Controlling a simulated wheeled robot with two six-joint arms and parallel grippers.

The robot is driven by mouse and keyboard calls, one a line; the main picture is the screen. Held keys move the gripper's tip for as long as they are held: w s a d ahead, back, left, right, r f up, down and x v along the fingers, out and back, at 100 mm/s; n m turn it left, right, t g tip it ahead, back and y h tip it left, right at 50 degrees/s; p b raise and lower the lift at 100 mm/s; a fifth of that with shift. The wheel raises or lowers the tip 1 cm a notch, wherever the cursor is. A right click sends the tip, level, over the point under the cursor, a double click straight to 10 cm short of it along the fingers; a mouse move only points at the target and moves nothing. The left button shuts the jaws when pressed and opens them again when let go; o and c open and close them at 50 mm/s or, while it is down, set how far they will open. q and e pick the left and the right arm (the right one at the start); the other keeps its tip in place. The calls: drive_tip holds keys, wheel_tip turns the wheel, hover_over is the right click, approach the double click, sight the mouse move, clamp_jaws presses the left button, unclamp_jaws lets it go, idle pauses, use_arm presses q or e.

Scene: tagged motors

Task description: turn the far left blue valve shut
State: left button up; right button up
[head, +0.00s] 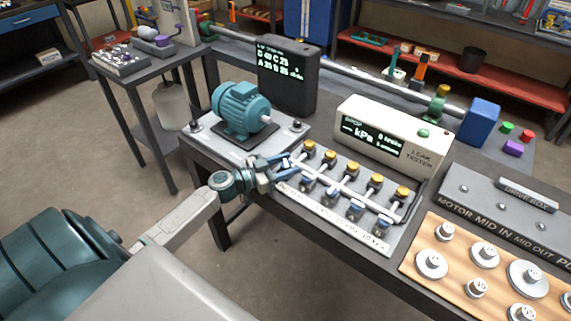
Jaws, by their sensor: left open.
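A manifold panel (345,222) on the bench carries a white pipe with a back row of yellow-topped valves (352,168) and a front row of blue valves (330,198). My left gripper (286,164) comes in from the left, open, with its fingers at the left end of the front row. The far left blue valve is largely hidden by these fingers. I cannot tell its handle angle or whether the fingers touch it. The other blue valves stand to the right, clear of the gripper. My right gripper is not in view.
A teal motor (240,108) stands behind my left gripper. A leak tester (390,135) with a lit kPa display stands behind the valves. A dark display box (288,85) is at the back. A wooden board (450,285) with round metal weights is at the right.

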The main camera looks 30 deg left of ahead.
use_arm(q)
drive_tip(key=c, duration=0.9)
drive_tip(key=shift+f+n+t+y+b, duration=0.15)
drive_tip(key=shift+n+t+y+b, duration=0.25)
drive_tip(key=shift+n+y+b, duration=0.3)
drive_tip(key=shift+y, duration=0.6)
drive_tip(key=shift+r+n+t+y+p, duration=0.2)
drive_tip(key=shift+n+t+y+p, duration=0.2)
drive_tip(key=shift+n+y, duration=0.2)
drive_tip(key=n+y+p, duration=0.1)
drive_tip(key=y+p, duration=0.1)
drive_tip(key=n+y+p, duration=0.1)
drive_tip(key=y+p, duration=0.1)
drive_tip(key=n+y+p, duration=0.2)
drive_tip(key=shift+r+t, duration=0.25)
drive_tip(key=shift+t, duration=0.15)
drive_tip(key=shift+f+n+y+p, duration=0.15)
drive_tip(key=shift+n+y+p, duration=0.25)
drive_tip(key=shift+p, duration=0.45)
drive_tip(key=shift+f+y, duration=0.15)
drive_tip(key=shift+y, duration=0.35)
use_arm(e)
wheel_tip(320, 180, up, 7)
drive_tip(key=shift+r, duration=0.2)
use_arm(q)
drive_tip(key=o, duration=0.9)
